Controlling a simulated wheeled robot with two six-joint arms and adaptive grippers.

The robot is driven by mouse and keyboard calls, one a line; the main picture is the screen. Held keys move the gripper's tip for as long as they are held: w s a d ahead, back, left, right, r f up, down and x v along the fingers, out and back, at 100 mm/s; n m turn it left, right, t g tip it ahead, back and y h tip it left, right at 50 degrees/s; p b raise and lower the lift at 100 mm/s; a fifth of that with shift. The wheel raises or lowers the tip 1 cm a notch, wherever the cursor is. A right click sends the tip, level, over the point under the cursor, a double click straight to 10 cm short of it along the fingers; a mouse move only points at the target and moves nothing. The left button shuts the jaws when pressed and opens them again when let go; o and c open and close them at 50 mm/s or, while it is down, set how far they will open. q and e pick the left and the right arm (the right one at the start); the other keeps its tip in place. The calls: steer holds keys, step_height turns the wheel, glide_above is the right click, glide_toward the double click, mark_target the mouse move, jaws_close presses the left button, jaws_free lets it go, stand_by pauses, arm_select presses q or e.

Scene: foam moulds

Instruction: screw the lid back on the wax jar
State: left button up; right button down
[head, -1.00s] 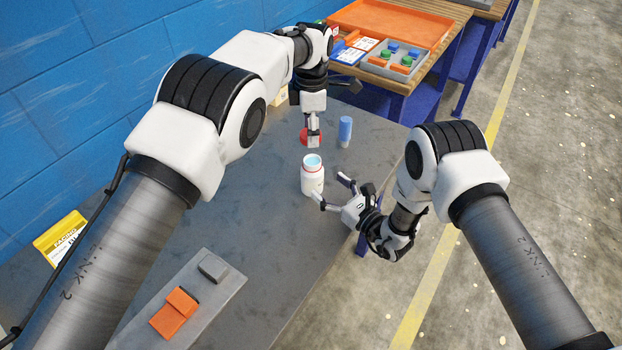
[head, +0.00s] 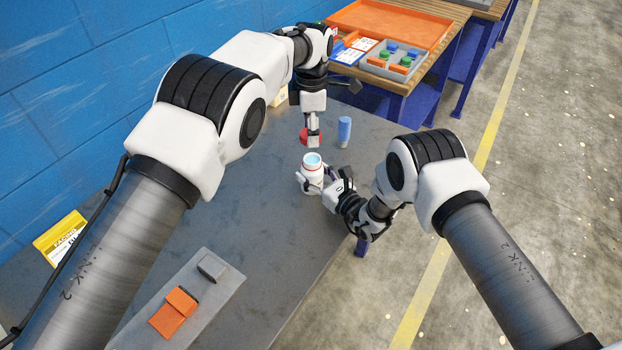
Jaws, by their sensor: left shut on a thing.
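The wax jar (head: 312,175) is a white bottle with a light-blue open top and a red ring at its neck. It stands upright on the grey table. The red lid (head: 304,136) is just behind the jar, at the tips of my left gripper (head: 313,142), which points down and is shut on it. The gripper partly hides the lid. My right gripper (head: 315,180) comes in from the right with its fingers spread, one on each side of the jar. I cannot tell whether they touch it.
A blue bottle (head: 344,131) stands right of the lid. A grey board (head: 215,297) with an orange piece (head: 173,312) lies at the front left. A yellow sign (head: 60,236) is by the blue wall. The middle of the table (head: 235,225) is clear.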

arm_select(q)
glide_above(313, 161)
step_height(313, 161, down, 5)
stand_by(0.6)
steer(key=shift+f, duration=0.9)
steer(key=shift+f, duration=0.55)
